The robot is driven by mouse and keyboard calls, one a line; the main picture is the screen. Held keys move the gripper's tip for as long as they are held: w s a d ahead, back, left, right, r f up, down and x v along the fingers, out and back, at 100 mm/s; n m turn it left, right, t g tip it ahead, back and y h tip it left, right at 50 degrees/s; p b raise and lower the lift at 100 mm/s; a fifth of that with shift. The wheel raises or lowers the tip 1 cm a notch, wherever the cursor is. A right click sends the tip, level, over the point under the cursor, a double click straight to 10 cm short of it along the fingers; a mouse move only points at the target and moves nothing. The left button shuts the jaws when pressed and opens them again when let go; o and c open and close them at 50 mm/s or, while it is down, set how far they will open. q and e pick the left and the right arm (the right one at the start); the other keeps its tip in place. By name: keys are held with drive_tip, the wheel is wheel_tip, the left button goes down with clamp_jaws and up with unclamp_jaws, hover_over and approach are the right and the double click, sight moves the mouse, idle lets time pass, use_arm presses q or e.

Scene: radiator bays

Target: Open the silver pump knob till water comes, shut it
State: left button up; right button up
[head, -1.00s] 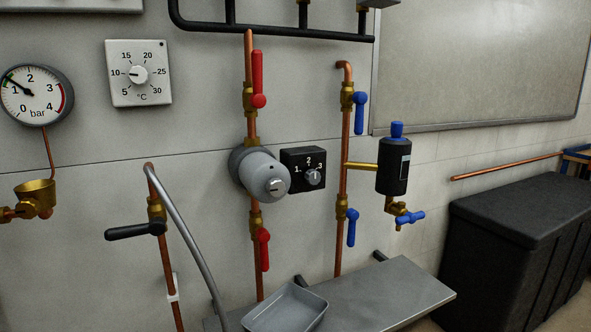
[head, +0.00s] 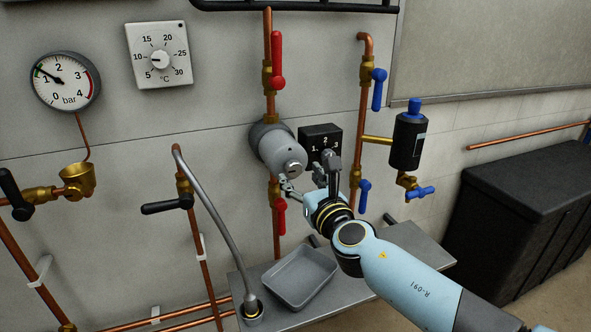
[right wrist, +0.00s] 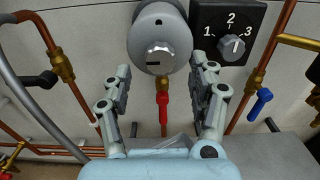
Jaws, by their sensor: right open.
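The silver knob (head: 292,167) is a small slotted metal piece in the centre of the grey pump's face (head: 270,146). It also shows in the right wrist view (right wrist: 158,50), above and between the fingers. My right gripper (head: 307,180) is open and empty in front of the pump, just below the knob, with one finger on each side. In the right wrist view the gripper (right wrist: 160,74) frames the pump's lower part; no finger visibly grips the knob. No water shows. My left gripper is in neither current view.
A black box with a 1-2-3 dial (right wrist: 232,46) sits close right of the pump. Red-handled valves (head: 277,62) lie above and below it. A grey tray (head: 274,284) stands on the shelf below. A bent grey hose (head: 215,220) rises at left.

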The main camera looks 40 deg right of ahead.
sight(295, 171)
drive_tip(key=shift+x, duration=1.95)
drive_tip(key=c, duration=1.2)
